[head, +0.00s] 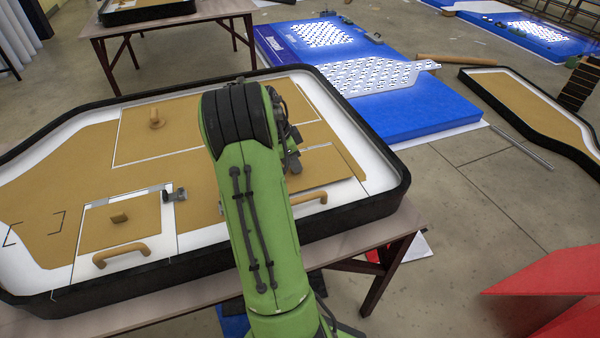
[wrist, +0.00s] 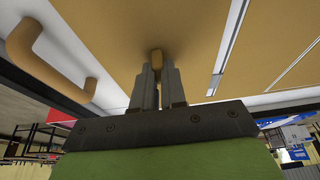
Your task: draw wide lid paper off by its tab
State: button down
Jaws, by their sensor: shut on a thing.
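The lightbox (head: 375,207) is a black-rimmed tray with a white bed and brown paper pieces. A brown paper panel (head: 330,170) lies at its front right, partly behind my green arm, with an arched handle (head: 310,198) at its front edge. In the wrist view my gripper (wrist: 157,75) is shut on a small brown tab (wrist: 156,55) on a brown sheet (wrist: 130,25). An arched handle (wrist: 45,60) is to the left. In the head view my arm hides the fingers and the held tab.
A square panel (head: 95,232) with its own tab (head: 119,217) and handle (head: 120,254) is at the front left. A dark knob (head: 175,195) is beside it. Another tab (head: 155,119) stands on the large back sheet. Blue platforms (head: 420,110) stand behind; red panels (head: 550,275) at right.

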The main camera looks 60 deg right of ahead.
jog(key=shift+s+d+r+p, duration=0.1)
jog(key=shift+r+p, duration=1.3)
jog(key=shift+r, duration=0.5)
jog(key=shift+s+d+r+p, duration=0.1)
jog(key=shift+r+p, duration=1.25)
jog(key=shift+r, duration=0.5)
notch_tip(320, 180, up, 6)
jog(key=p, duration=0.4)
jog(key=shift+f+p, duration=0.1)
jog(key=shift+p, duration=0.2)
